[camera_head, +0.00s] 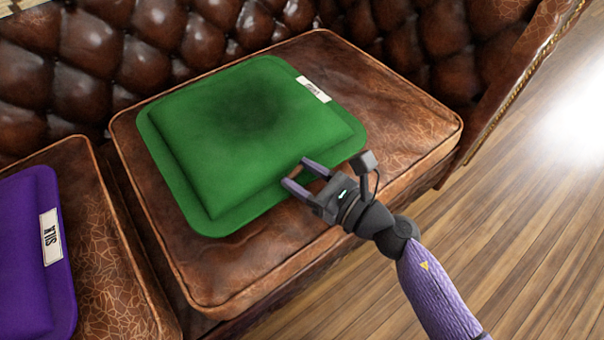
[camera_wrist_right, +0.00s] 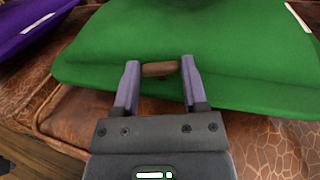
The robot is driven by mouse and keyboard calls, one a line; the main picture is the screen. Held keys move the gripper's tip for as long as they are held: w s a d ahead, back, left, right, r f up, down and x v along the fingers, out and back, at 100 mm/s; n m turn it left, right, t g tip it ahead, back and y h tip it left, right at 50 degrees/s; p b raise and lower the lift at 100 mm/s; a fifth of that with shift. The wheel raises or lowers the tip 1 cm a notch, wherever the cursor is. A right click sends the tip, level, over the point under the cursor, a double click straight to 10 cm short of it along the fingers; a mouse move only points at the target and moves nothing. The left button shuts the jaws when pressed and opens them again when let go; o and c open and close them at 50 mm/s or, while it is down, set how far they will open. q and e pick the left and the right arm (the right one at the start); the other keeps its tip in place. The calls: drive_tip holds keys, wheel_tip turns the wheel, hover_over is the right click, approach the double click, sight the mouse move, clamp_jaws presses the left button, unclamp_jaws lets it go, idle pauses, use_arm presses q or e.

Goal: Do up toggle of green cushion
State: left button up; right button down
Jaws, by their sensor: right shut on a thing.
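The green cushion (camera_head: 250,135) lies flat on the brown leather sofa seat, with a white label (camera_head: 313,89) at its far right edge. It also fills the upper part of the right wrist view (camera_wrist_right: 200,45). My right gripper (camera_head: 299,173) is at the cushion's near right edge. In the right wrist view a small brown wooden toggle (camera_wrist_right: 160,69) lies crosswise between the fingertips, and the gripper is shut on it. The toggle's loop is not clearly visible. My left gripper is not in view.
A purple cushion (camera_head: 25,265) with a white label lies on the seat at the left. The tufted leather backrest (camera_head: 150,50) rises behind, and a sofa arm (camera_head: 470,60) stands at the right. Open wooden floor (camera_head: 510,230) lies at the right.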

drive_tip(key=shift+c, duration=0.6)
unclamp_jaws()
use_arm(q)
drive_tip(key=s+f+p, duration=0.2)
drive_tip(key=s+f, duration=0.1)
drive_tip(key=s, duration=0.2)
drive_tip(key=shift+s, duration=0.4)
use_arm(e)
drive_tip(key=v, duration=1)
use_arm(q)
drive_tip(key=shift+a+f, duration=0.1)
use_arm(e)
drive_tip(key=shift+c, duration=0.3)
